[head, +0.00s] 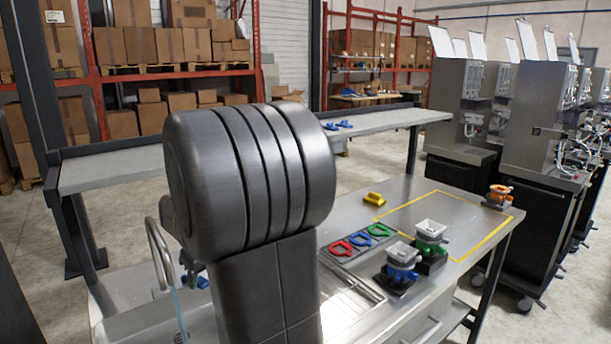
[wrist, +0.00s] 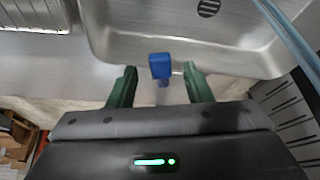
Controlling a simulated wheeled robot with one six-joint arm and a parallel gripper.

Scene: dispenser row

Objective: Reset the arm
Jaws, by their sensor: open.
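My gripper (wrist: 160,70) shows in the wrist view with its two green fingers spread wide. A blue block-like piece (wrist: 160,66) lies in the gap between the fingertips, apart from both. I cannot tell its height relative to the fingers. A metal sink basin (wrist: 180,38) is just beyond the fingertips. In the head view my own large dark arm link fills the middle and hides most of the gripper and sink.
The steel table holds red, blue and green rings on a dark plate (head: 343,262), a yellow piece (head: 374,199), two white-topped containers and an orange-topped device (head: 498,196). A yellow outline (head: 463,257) marks the table. A faucet (head: 159,250) stands left. Dispensers (head: 545,130) line the right.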

